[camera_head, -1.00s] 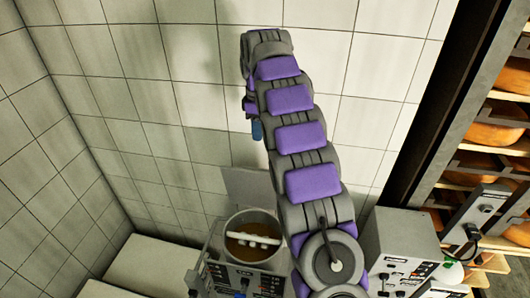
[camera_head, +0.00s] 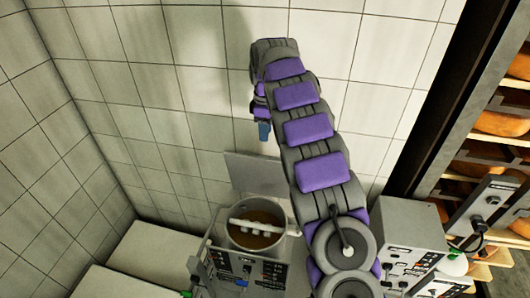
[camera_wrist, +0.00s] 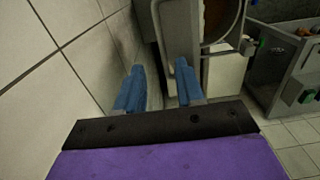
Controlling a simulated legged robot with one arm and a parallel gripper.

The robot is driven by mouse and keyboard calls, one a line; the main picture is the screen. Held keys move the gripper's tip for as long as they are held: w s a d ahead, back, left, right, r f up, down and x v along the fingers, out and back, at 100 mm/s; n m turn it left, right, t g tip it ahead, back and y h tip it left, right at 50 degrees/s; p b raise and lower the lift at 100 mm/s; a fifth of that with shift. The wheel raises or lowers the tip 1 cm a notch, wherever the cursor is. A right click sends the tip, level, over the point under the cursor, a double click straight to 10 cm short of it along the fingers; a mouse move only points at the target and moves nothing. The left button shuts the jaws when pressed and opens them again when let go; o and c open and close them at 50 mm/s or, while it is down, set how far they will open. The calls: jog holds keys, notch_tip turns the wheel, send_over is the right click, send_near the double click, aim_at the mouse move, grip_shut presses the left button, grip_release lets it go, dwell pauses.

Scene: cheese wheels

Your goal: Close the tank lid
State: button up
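The tank (camera_head: 224,237) is a round metal vessel with brown content and a pale stirrer in it. Its lid (camera_head: 256,173) is a flat grey panel standing raised behind the tank, against the tiled wall. My gripper (camera_head: 264,132) hangs above the lid, its blue fingers pointing down; the wrist view shows it too (camera_wrist: 158,88). The two fingers are apart with nothing clearly held between them. In the wrist view, a grey panel edge lies beyond the fingers, and the tank's brown content (camera_wrist: 220,25) shows at the top. Whether a finger touches the lid cannot be told.
A tiled wall (camera_head: 150,100) runs close behind and left of my gripper. White blocks (camera_head: 150,250) stand at lower left. A grey control box (camera_head: 405,235) stands to the tank's right. A dark rack (camera_head: 470,130) with cheese wheels is at the right.

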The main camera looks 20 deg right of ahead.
jog(key=p, duration=0.1)
send_near(263, 173)
jog(key=w+f, duration=0.1)
jog(key=w+d+f, duration=0.1)
jog(key=w, duration=0.1)
jog(key=shift+w+d+f, duration=0.25)
jog(key=shift+d+f, duration=0.05)
jog(key=shift+f, duration=0.1)
jog(key=shift+d+f, duration=0.1)
jog(key=shift+f, duration=0.35)
grip_shut()
